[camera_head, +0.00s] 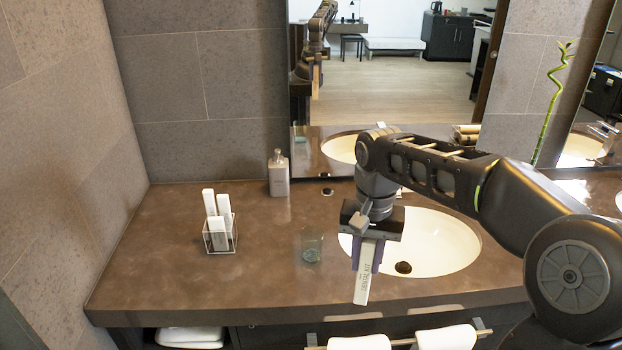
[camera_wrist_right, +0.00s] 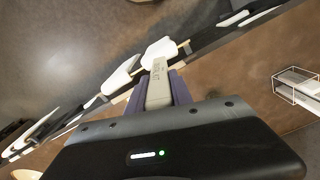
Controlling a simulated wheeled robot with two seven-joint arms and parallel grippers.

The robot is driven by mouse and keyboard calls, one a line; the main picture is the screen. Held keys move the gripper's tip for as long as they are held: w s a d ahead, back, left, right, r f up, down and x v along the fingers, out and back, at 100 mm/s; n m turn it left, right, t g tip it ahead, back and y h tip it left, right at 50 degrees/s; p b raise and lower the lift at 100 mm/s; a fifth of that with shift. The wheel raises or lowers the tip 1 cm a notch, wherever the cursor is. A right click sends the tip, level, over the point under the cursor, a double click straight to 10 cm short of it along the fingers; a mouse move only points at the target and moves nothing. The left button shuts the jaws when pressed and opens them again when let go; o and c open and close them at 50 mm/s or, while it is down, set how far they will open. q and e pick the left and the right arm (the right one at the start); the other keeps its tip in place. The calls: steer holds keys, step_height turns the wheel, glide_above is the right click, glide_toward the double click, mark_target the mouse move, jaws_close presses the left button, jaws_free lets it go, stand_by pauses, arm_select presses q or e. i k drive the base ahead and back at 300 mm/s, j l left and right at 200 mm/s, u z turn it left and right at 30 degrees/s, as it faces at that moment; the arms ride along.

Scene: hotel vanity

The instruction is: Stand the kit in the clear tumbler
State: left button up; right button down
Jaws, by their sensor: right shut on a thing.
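The dental kit (camera_head: 364,279) is a slim white box with dark lettering. My right gripper (camera_head: 370,250) is shut on it and holds it hanging down, slightly tilted, in front of the sink bowl. In the right wrist view the kit (camera_wrist_right: 159,84) sits between the purple fingers (camera_wrist_right: 160,92) of my right gripper. The clear tumbler (camera_head: 312,244) stands on the counter to the left of the kit, apart from it, and looks empty. My left gripper is not in view.
A wire holder (camera_head: 221,238) with several white boxes stands at the counter's left; it also shows in the right wrist view (camera_wrist_right: 296,90). A bottle (camera_head: 278,174) stands by the back wall. White towels (camera_head: 447,337) hang at the front edge.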

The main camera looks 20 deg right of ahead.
mark_target(208, 193)
steer(key=i, duration=0.95)
